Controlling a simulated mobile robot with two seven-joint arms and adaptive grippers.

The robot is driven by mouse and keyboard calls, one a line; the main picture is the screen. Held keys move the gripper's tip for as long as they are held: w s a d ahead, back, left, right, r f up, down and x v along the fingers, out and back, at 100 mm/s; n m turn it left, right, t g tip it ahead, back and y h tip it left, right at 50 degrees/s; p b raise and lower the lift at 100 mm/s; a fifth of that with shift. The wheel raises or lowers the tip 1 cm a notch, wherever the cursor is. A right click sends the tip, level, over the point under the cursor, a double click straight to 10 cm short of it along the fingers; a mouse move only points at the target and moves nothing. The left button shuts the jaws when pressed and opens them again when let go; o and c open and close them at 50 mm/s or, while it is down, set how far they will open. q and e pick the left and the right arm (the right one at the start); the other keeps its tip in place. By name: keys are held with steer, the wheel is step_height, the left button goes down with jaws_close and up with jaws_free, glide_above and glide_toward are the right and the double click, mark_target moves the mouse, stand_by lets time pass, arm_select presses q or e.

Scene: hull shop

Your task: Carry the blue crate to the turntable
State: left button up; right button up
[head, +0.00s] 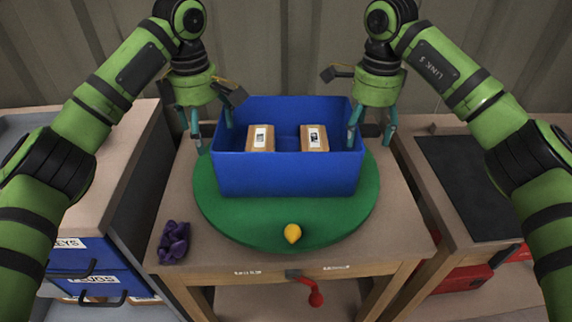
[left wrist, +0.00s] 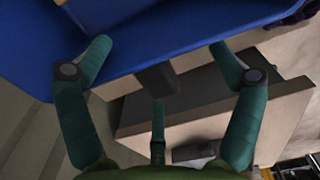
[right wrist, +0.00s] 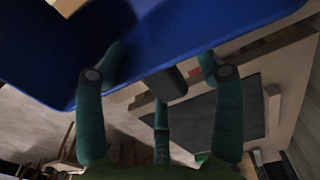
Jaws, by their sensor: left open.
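The blue crate (head: 288,175) stands upright on the round green turntable (head: 262,224), on a wooden table. Two tan boxes with white labels, a left one (head: 261,139) and a right one (head: 314,138), are inside it. My left gripper (head: 213,138) is open at the crate's left end, fingers pointing down, one by the wall and one outside. My right gripper (head: 371,138) is at the right end, its fingers spread apart around the wall. The crate's blue wall also fills the top of the left wrist view (left wrist: 150,35) and right wrist view (right wrist: 215,25).
A crumpled purple thing (head: 174,241) lies on the table's front left corner. A red crank handle (head: 315,297) hangs at the front edge. Cabinets flank the table on both sides.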

arm_select(q)
step_height(320, 180, up, 12)
arm_select(e)
steer(key=shift+a, duration=0.1)
stand_by(0.5)
arm_select(q)
steer(key=shift+f, duration=0.1)
arm_select(e)
steer(key=o, duration=0.4)
step_height(320, 180, up, 12)
stand_by(0.4)
arm_select(q)
steer(key=shift+f, duration=0.1)
arm_select(e)
steer(key=shift+f, duration=0.1)
